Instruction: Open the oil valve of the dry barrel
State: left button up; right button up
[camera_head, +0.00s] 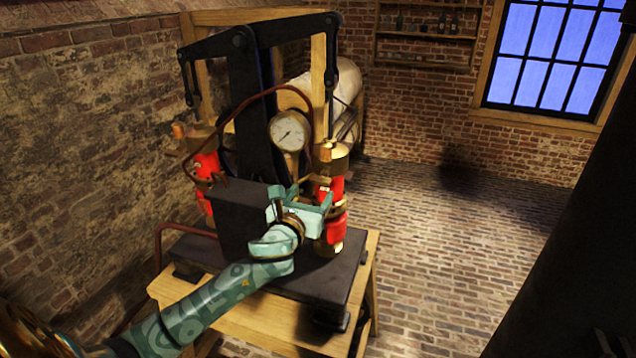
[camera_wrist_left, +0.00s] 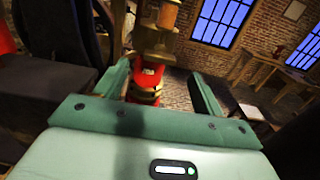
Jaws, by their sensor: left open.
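A pump machine holds two red barrels with brass tops, the right one (camera_head: 336,188) and the left one (camera_head: 207,172). I cannot tell which is dry. A small copper-coloured knob (camera_head: 325,151) sits at the right barrel's brass top; a similar piece (camera_head: 178,131) shows by the left one. I cannot tell whether these are the oil valves. My left gripper (camera_head: 312,194) is open in front of the right barrel. In the left wrist view the jaws (camera_wrist_left: 162,88) stand to either side of the red barrel (camera_wrist_left: 148,78), with the copper-coloured knob (camera_wrist_left: 168,16) above. Contact is unclear. My right gripper is out of view.
A round gauge (camera_head: 287,132) and a curved copper pipe (camera_head: 240,108) sit between the barrels. A black block (camera_head: 240,215) stands left of my gripper. The machine rests on a wooden stand (camera_head: 270,318). Brick floor (camera_head: 450,250) is clear to the right.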

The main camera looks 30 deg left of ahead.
aim_at(319, 182)
pick_arm(q)
jog(key=x, duration=0.6)
jog(key=shift+w, duration=0.1)
jog(key=c, duration=1)
